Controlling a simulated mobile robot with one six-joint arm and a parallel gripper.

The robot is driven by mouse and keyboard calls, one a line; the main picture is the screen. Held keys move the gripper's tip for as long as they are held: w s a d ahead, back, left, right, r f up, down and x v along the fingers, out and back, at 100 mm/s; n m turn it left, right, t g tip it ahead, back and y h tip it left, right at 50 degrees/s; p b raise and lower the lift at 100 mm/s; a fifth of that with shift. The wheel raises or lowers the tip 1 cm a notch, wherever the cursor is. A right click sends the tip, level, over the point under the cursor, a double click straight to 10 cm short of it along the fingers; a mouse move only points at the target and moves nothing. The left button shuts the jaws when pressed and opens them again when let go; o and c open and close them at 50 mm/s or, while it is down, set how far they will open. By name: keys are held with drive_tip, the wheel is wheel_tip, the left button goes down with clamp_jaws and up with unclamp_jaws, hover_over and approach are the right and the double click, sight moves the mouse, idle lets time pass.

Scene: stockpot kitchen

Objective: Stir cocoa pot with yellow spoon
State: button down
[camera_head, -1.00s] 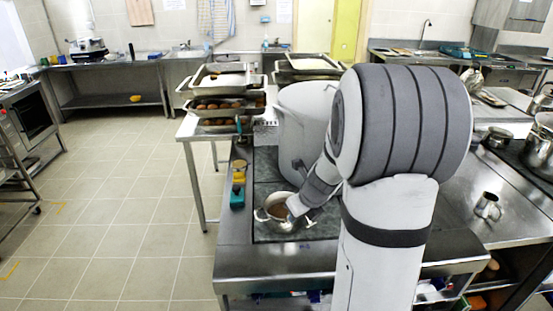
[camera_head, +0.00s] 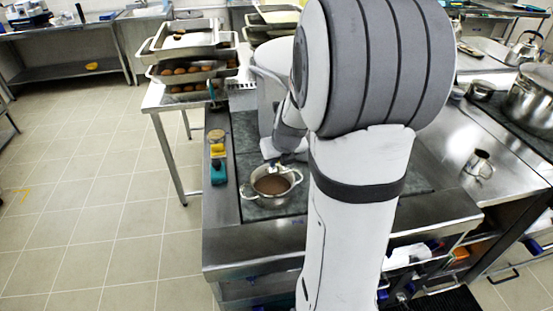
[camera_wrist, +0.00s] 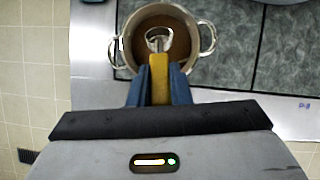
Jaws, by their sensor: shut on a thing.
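The cocoa pot (camera_head: 271,201) is a small two-handled metal pot with brown liquid in it, standing on the dark counter panel. In the wrist view the pot (camera_wrist: 122,52) is just ahead of my gripper (camera_wrist: 159,95). My gripper's blue fingers are shut on the yellow handle of the spoon (camera_wrist: 159,75). The spoon's metal end (camera_wrist: 159,39) lies over the brown liquid within the pot's rim; I cannot tell whether it dips in. In the head view my gripper (camera_head: 287,160) is at the pot's far rim, partly hidden by my arm.
Yellow (camera_head: 217,150) and teal (camera_head: 218,172) items lie left of the pot. Stacked trays (camera_head: 187,72) stand at the back left. A metal cup (camera_head: 479,163) stands right.

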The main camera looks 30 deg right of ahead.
wheel_tip(320, 180, down, 9)
drive_tip(key=b, duration=0.5)
drive_tip(key=shift+r, duration=0.15)
idle(0.6)
